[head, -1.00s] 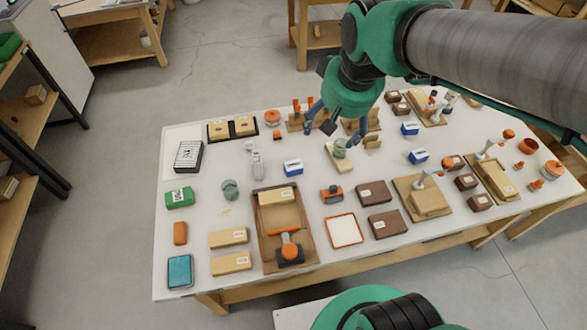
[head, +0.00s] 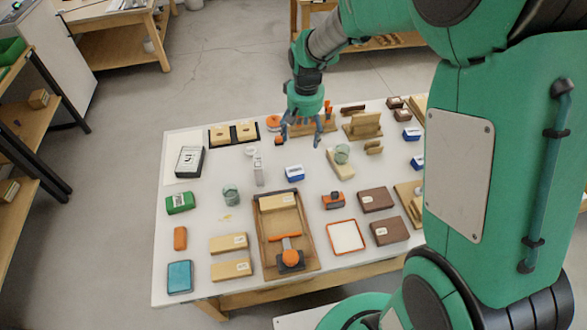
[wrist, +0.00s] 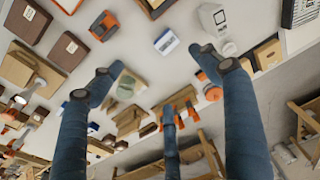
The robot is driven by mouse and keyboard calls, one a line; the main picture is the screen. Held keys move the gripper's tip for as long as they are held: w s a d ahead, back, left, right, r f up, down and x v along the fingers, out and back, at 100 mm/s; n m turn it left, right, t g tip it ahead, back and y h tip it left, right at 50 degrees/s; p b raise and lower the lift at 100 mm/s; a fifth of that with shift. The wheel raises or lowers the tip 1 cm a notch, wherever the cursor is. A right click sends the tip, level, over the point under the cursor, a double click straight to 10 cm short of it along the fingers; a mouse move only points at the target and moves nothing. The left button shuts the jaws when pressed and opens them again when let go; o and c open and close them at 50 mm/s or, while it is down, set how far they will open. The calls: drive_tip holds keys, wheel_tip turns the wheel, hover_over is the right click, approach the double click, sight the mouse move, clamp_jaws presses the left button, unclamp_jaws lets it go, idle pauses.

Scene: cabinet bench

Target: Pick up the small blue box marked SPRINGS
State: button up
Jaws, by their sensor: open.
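Several small blue boxes with white labels stand on the white table; their print is too small to read, so I cannot tell which says SPRINGS. One blue box (head: 294,173) is mid-table, a second blue box (head: 411,134) is further right and back, and a third (head: 417,162) is partly cut off by my arm. My gripper (head: 298,141) is open and empty above the back of the table, behind the mid-table box. In the wrist view, my open fingers (wrist: 158,76) spread below a blue box (wrist: 166,41), apart from it.
A grey-white upright device (head: 258,170) stands left of the mid-table box. A wooden tray (head: 309,243) is in front, an orange-topped item (head: 333,200) front right. Wooden stands (head: 363,128) line the back.

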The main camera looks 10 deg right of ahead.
drive_tip(key=g, duration=0.1)
hover_over(295, 170)
wheel_tip(295, 170, down, 14)
drive_tip(key=shift+r, duration=0.2)
drive_tip(key=shift+f+b, duration=0.8)
drive_tip(key=shift+f, duration=3.5)
drive_tip(key=shift+s+f, duration=0.1)
drive_tip(key=shift+f+b, duration=0.7)
drive_tip(key=shift+f, duration=1.8)
drive_tip(key=c, duration=1.5)
